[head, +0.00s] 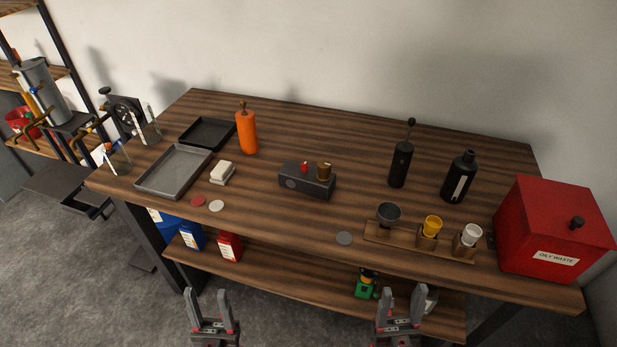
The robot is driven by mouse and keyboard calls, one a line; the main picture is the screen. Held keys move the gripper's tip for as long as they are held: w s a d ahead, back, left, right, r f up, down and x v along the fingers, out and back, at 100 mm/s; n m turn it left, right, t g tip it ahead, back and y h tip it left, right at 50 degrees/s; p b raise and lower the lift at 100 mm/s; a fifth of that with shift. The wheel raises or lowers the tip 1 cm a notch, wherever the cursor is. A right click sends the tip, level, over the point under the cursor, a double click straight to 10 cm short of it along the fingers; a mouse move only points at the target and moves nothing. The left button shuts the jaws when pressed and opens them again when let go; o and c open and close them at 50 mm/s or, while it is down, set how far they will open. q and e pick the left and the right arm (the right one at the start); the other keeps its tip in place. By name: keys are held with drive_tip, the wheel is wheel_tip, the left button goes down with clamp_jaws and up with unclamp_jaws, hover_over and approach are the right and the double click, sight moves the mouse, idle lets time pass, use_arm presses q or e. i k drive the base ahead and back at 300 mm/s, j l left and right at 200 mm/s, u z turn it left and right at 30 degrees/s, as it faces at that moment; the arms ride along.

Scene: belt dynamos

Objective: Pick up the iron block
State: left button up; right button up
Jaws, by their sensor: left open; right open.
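A dark grey block-like box (300,184) lies near the middle of the wooden table (340,215). A small whitish block (222,173) lies further left, beside the grey tray. My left gripper (207,293) is open and empty in front of the table. My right gripper (401,291) is also open and empty, in front of the table, further right. Both are well apart from the dark block.
A grey tray (174,190), black tray (191,133) and orange bottle (247,131) stand left. A wooden cup rack (405,240), black bottle (459,178), black grinder-like object (400,164) and red waste box (535,220) stand right. A lower shelf (300,277) holds containers.

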sight(291, 176)
drive_tip(key=i+j+z, duration=0.6)
drive_tip(key=i+j, duration=0.15)
drive_tip(key=j, duration=0.3)
